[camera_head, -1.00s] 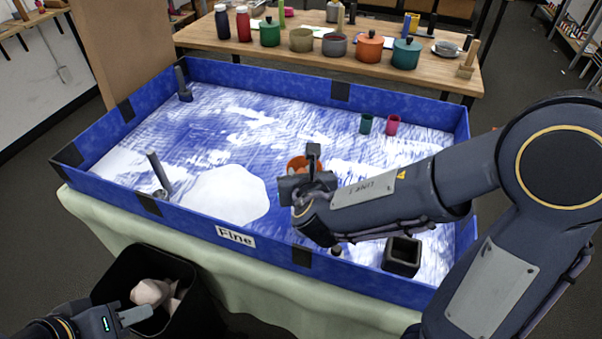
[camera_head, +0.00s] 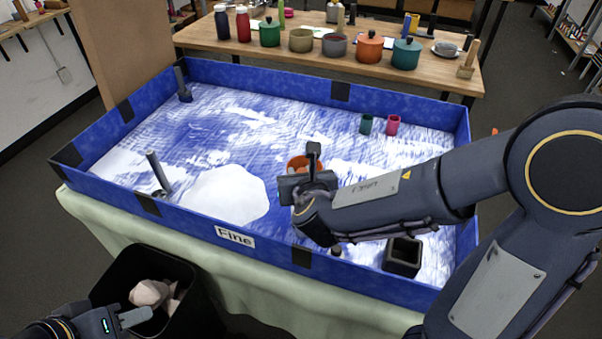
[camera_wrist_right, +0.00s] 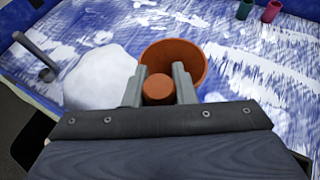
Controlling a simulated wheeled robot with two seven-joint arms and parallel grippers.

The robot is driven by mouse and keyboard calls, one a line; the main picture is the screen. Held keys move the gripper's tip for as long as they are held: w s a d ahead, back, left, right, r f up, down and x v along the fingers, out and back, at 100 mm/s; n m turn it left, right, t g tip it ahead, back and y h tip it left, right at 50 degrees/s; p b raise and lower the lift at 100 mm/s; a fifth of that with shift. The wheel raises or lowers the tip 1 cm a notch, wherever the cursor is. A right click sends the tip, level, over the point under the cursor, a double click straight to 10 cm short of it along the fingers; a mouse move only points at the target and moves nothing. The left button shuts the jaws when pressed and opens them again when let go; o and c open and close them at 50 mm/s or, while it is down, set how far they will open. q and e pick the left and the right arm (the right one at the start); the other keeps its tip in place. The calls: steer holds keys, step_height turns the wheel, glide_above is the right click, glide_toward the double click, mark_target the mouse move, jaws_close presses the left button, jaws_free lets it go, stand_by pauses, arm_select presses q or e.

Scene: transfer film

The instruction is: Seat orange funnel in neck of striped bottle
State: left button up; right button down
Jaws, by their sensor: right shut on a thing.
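An orange funnel-like piece (camera_head: 297,163) is at my right gripper (camera_head: 312,172), over the middle of the blue-walled tray. In the right wrist view its wide round mouth (camera_wrist_right: 188,58) lies beyond the fingertips. A round orange part (camera_wrist_right: 157,88) sits between the two fingers of my right gripper (camera_wrist_right: 158,80), which is shut on it. The gripper and arm hide part of the funnel in the head view. I cannot make out a striped bottle in either view. My left gripper (camera_head: 130,318) is at the lower left, by a black bin; its opening is unclear.
The blue tray (camera_head: 110,124) holds a white mound (camera_head: 226,194), dark posts, two small cups (camera_head: 393,125) and a black square pot (camera_head: 403,257). The black bin (camera_head: 130,262) holds pale lumps. A table (camera_head: 450,82) with bottles and pots stands behind. The tray's left-middle is fairly clear.

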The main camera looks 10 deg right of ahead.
stand_by(0.6)
steer(key=shift+f+b, duration=2.55)
steer(key=shift+b, duration=0.4)
steer(key=c, duration=1.1)
jaws_free()
steer(key=p+v, duration=0.1)
steer(key=v, duration=0.7)
steer(key=shift+w, duration=0.1)
